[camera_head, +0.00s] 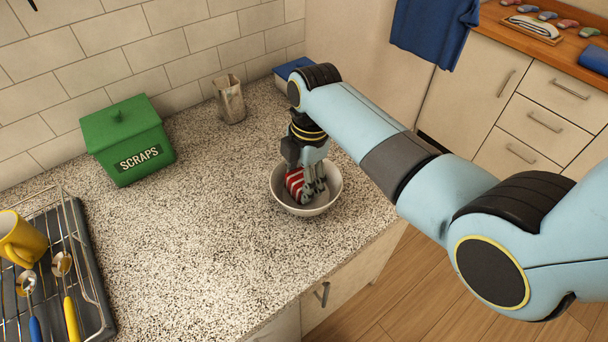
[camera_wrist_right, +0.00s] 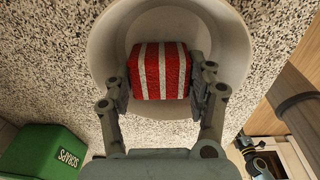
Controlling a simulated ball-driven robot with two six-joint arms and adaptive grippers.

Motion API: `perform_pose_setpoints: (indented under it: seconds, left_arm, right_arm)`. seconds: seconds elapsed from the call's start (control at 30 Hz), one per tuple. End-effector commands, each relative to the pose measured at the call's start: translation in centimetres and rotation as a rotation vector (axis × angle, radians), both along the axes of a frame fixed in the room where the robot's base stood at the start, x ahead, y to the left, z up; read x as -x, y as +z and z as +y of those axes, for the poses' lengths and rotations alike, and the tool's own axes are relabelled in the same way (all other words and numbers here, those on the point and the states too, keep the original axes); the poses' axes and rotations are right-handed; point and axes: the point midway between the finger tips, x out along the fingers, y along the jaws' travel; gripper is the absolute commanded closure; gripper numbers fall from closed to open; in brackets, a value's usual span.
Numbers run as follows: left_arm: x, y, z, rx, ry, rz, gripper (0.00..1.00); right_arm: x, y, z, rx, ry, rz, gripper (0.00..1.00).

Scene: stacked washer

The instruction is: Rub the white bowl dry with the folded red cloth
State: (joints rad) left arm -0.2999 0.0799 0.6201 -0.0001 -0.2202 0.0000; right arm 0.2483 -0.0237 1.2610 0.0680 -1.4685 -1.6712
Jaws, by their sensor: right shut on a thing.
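The white bowl (camera_head: 329,203) stands upright on the speckled counter, near its front right edge. The folded red cloth (camera_head: 294,184) has white stripes and is inside the bowl. My right gripper (camera_head: 306,180) points down into the bowl and is shut on the cloth. In the right wrist view the cloth (camera_wrist_right: 160,71) sits between the two fingers of my right gripper (camera_wrist_right: 163,85), with the bowl's rim (camera_wrist_right: 103,40) around it. Whether the cloth touches the bowl's inside is hard to tell. My left gripper is not in view.
A green SCRAPS bin (camera_head: 127,141) stands at the back left of the counter (camera_head: 200,240). A dish rack (camera_head: 85,250) with a yellow mug (camera_head: 20,240) is at the far left. A beige jar (camera_head: 230,99) stands by the wall. The counter left of the bowl is clear.

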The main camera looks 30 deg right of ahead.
Motion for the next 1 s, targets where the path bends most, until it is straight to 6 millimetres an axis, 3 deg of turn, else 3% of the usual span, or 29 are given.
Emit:
perform_pose_setpoints:
  seconds: [1.0]
  left_arm:
    - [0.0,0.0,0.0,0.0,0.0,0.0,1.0]
  right_arm:
    - [1.8,0.0,-0.2,-0.001,0.001,0.005,0.7]
